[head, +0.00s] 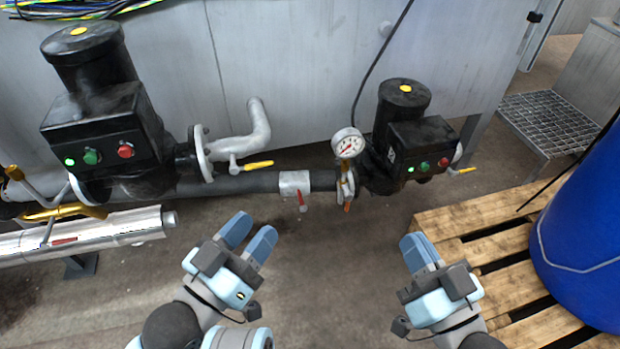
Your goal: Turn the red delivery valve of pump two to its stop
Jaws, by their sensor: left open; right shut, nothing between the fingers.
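Two black pumps stand along the grey wall: a larger one (100,120) at left and a smaller one (405,130) right of the middle. I see no readable number on either. A small red valve handle (302,200) points downward from a silver fitting (295,182) on the dark pipe between them. An orange-red handle (347,206) hangs below the pressure gauge (347,143) beside the smaller pump. My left gripper (252,231) is open and empty, below and left of the red handle, apart from it. My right gripper (416,246) is shut and empty, below the smaller pump.
Yellow valve handles (258,164) (466,171) sit near the pumps. A silver pipe (120,226) runs at lower left. A wooden pallet (480,215) with a blue drum (590,235) stands at right. The floor between my grippers is clear. A black cable hangs near the gauge.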

